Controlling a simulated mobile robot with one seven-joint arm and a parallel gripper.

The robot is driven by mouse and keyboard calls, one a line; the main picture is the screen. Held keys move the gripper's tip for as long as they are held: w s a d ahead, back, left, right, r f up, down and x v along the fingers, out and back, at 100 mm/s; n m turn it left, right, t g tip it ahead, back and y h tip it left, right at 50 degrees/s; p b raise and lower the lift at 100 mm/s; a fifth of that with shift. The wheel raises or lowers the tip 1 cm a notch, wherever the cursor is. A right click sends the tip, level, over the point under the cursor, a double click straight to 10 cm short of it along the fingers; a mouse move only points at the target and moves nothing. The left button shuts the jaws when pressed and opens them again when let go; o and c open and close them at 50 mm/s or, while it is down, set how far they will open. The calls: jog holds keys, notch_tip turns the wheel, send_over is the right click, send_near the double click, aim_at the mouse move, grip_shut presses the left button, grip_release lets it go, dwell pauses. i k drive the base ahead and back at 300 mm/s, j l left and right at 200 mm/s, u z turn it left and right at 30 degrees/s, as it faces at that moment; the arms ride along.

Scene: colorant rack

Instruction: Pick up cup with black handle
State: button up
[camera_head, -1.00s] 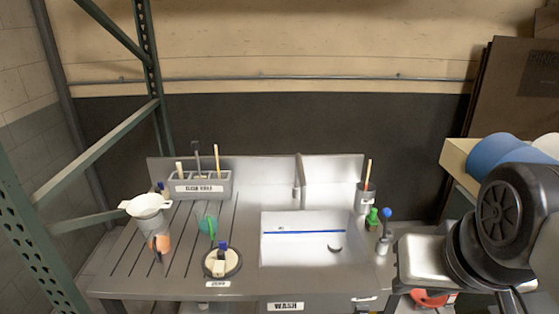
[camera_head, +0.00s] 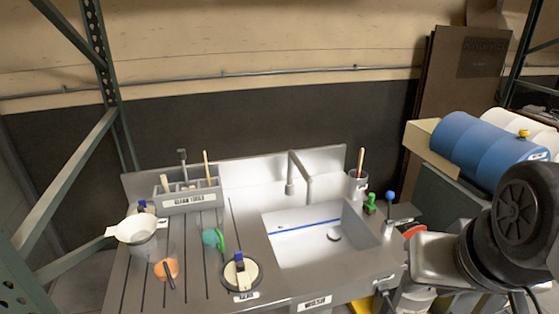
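A small orange cup-like item (camera_head: 160,269) with a black handle-like strip (camera_head: 170,281) sits at the left front of the grey sink counter. A faint clear outline, perhaps a transparent container, shows around it. A teal item with a green handle (camera_head: 213,238) lies to its right, farther back. My arm shows at the right edge, well away from the orange item. My gripper cannot be made out, so its state is hidden.
Green rack posts (camera_head: 75,175) stand left; a blue drum (camera_head: 480,150) is right.

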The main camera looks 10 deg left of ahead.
aim_at(162, 256)
jog(key=k+j, duration=0.1)
jog(key=j, duration=0.25)
jog(key=k+j, duration=0.15)
jog(key=j, duration=0.25)
jog(key=k+j+z, duration=0.1)
jog(key=j, duration=0.25)
jog(key=k+j, duration=0.1)
jog(key=j, duration=0.25)
jog(key=k+j, duration=0.15)
jog(key=j, duration=0.2)
jog(key=k+j+z, duration=0.1)
jog(key=j, duration=0.25)
